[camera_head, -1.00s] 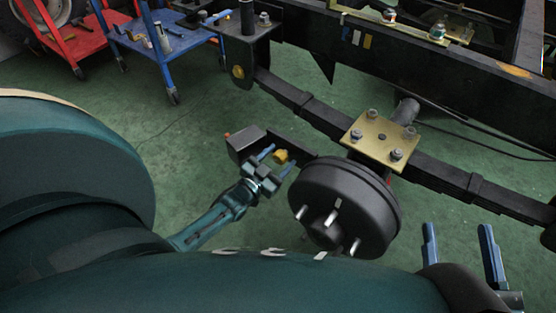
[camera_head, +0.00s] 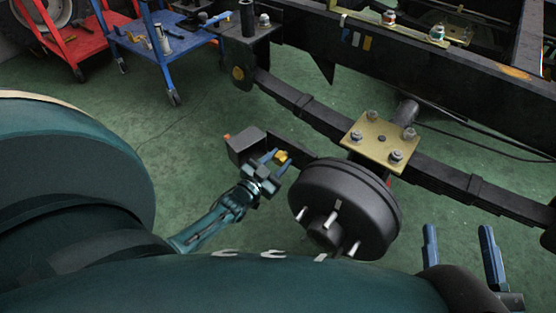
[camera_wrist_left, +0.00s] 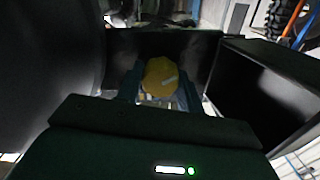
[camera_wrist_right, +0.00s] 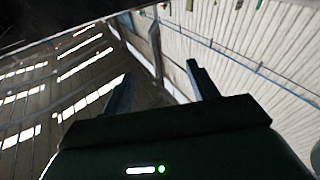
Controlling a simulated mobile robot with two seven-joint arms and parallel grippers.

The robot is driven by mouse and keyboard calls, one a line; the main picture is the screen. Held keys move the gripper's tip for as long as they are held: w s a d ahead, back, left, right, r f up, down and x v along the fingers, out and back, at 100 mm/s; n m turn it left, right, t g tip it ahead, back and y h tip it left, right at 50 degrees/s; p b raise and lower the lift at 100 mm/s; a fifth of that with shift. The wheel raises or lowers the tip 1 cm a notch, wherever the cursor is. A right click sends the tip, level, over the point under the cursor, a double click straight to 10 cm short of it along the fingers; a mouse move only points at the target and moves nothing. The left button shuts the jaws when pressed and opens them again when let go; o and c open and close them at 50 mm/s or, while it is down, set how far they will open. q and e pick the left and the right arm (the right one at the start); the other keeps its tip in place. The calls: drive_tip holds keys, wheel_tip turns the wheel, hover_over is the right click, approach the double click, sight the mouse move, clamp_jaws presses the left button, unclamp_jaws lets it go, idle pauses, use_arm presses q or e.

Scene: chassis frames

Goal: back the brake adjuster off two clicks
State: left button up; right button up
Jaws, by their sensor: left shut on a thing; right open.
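The yellow brake adjuster knob (camera_head: 282,156) sits on the dark bracket left of the black brake drum (camera_head: 340,205). My right gripper (camera_head: 459,230) is open and empty at the lower right, apart from the drum. In the right wrist view nothing is between its fingers (camera_wrist_right: 158,74).
A dark box (camera_head: 246,145) is close beside my left fingers. The leaf spring (camera_head: 440,172) with its brass plate (camera_head: 382,140) runs behind the drum. A blue cart (camera_head: 165,45) and a red cart (camera_head: 80,45) stand at the back left. Green floor between is clear.

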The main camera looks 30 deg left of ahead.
drive_tip(key=shift+r, duration=0.1)
use_arm(q)
drive_tip(key=shift+n+p, duration=0.3)
drive_tip(key=shift+n, duration=0.9)
drive_tip(key=n, duration=0.3)
drive_tip(key=shift+n, duration=0.3)
drive_tip(key=n, duration=0.3)
drive_tip(key=shift+a+n, duration=0.1)
drive_tip(key=shift+n, duration=1)
use_arm(e)
drive_tip(key=shift+d, duration=0.1)
use_arm(q)
drive_tip(key=o, duration=1)
